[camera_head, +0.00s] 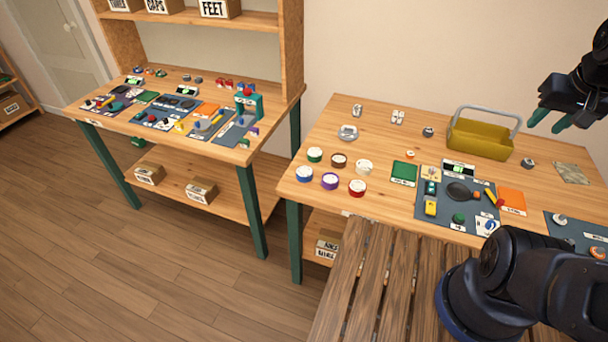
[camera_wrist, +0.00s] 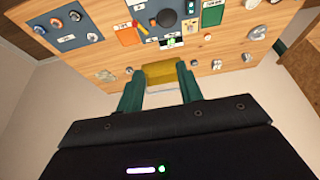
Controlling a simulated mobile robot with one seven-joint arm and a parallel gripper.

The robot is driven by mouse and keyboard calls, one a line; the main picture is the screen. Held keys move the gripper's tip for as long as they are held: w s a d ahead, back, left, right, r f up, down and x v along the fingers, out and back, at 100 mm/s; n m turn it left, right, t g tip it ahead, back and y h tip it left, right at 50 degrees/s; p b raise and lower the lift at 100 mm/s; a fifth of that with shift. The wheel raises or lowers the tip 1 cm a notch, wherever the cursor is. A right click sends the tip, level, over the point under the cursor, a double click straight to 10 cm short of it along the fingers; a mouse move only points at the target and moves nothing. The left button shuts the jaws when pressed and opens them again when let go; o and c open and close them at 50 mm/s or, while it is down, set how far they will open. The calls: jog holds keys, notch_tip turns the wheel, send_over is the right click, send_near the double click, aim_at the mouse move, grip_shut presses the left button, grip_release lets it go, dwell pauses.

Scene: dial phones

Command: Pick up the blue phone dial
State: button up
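The blue phone dial (camera_head: 304,174) lies at the left front of the right-hand workbench (camera_head: 290,188), a small round piece with a pale face. It is in a cluster with green (camera_head: 315,155), brown (camera_head: 338,160), white (camera_head: 364,167), purple (camera_head: 329,181) and red (camera_head: 357,187) dials. I cannot make out the blue dial in the wrist view. My gripper (camera_head: 550,121) is raised at the far right of the bench, well away from the dials. Its green fingers are apart and empty, also in the wrist view (camera_wrist: 160,75).
A yellow tool carrier (camera_head: 480,139) with a grey handle stands at the back of the bench. A dark mat (camera_head: 435,214) with tools and parts lies right of the dials. A second cluttered workbench (camera_head: 272,118) stands to the left.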

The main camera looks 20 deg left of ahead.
dwell(0.4)
jog(key=o, duration=0.9)
jog(key=shift+o, duration=0.2)
